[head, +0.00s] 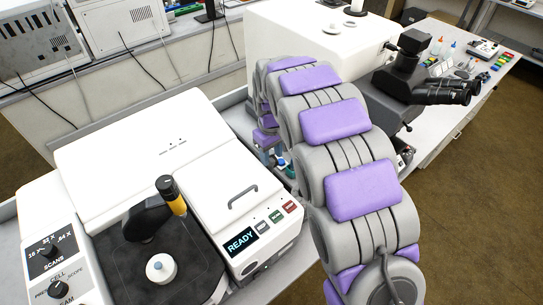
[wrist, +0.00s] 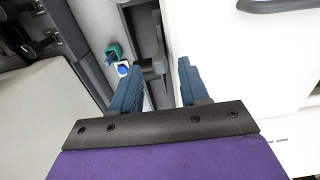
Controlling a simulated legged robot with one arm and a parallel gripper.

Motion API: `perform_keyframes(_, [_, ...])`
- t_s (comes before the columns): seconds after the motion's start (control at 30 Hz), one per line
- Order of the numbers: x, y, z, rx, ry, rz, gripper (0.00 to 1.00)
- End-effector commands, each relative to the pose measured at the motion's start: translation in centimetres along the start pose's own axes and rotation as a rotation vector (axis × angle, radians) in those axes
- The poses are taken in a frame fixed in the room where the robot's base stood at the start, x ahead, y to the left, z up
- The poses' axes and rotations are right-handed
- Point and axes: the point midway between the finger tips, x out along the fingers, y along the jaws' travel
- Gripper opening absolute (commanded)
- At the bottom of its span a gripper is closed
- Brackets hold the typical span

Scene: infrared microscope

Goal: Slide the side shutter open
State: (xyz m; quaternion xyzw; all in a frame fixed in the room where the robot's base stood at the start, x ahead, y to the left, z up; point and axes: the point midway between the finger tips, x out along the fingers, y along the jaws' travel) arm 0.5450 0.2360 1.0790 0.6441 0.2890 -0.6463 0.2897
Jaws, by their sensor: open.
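My gripper (wrist: 158,68) is open in the wrist view, with its two blue fingers apart. A small dark grey tab (wrist: 154,69) shows between the fingertips, at the side of a white housing; it looks like the side shutter's grip. I cannot tell whether the fingers touch it. A dark upright strip (wrist: 146,30) runs above the tab, and I cannot tell how far the shutter is open. In the head view the white instrument (head: 130,150) stands at the left with a READY display (head: 241,242). My arm hides its right side and most of my gripper there.
A dark handle (wrist: 275,5) is on the white housing at right. A green part (wrist: 114,52) and a blue round part (wrist: 122,70) lie left of the fingers. In the head view a black microscope (head: 405,80) stands beyond my arm. Open floor (head: 480,200) lies at right.

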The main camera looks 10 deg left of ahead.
Motion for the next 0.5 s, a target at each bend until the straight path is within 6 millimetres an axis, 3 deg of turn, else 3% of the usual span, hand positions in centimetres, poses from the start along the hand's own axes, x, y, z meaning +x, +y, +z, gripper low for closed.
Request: perform_keyframes(0.5, [-11.6,0.3,-0.1,0.001,0.007,0.003,0.45])
